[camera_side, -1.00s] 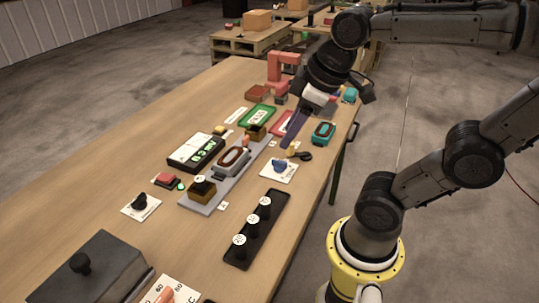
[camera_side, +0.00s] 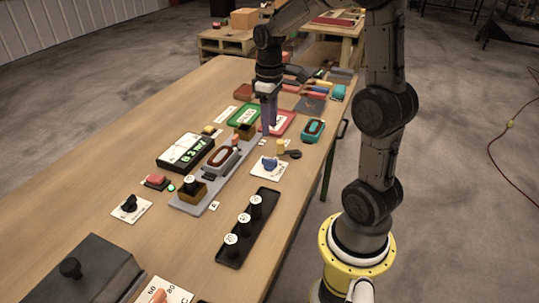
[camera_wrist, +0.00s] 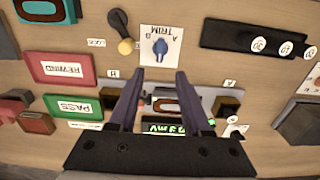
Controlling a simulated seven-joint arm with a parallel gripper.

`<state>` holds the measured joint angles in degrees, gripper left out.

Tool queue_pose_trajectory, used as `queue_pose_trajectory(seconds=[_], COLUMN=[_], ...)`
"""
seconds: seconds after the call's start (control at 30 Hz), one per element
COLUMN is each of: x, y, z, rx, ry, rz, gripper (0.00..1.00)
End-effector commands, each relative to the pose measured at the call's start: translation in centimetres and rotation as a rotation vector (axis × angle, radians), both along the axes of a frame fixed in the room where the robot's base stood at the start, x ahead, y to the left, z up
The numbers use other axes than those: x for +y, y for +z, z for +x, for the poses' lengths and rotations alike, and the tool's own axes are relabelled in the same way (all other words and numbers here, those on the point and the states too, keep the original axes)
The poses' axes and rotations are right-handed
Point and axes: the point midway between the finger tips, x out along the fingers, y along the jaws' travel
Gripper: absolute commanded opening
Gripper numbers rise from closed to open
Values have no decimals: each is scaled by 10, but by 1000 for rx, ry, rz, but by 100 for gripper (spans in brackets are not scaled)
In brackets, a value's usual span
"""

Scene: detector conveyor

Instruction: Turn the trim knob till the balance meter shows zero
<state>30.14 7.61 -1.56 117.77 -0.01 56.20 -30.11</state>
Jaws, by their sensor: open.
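The trim knob (camera_side: 269,163) is blue and sits on a white plate near the table's right edge. In the wrist view the knob (camera_wrist: 160,47) points roughly along the picture's vertical, on a plate marked A, TRIM, B. The balance meter (camera_side: 187,152) is a black box with green digits, seemingly 8.3 mV. In the wrist view the meter (camera_wrist: 163,127) is partly hidden by my gripper. My gripper (camera_wrist: 155,73) is open and empty, its fingertips below the knob in that picture and apart from it. In the side view my gripper (camera_side: 267,130) points down, beyond the knob.
A grey rail (camera_side: 205,193) with two brass-coloured blocks and an oval-topped piece lies between meter and knob. A yellow-and-black item (camera_side: 288,151) is close beside the knob plate. A black tray (camera_side: 262,205) holds several numbered weights.

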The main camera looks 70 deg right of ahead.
Motion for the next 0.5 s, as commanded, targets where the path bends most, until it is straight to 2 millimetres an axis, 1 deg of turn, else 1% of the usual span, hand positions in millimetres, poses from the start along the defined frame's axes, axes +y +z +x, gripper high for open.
queue_pose_trajectory(seconds=[0.03,0.1,0.3,0.5], x=[1,1,1,1], y=[-10,-25,-64,-95], z=[-1,-1,-1,-1], rx=[5,6,5,3], ry=[0,1,1,1], rz=[3,4,3,2], gripper=[49,49,49,49])
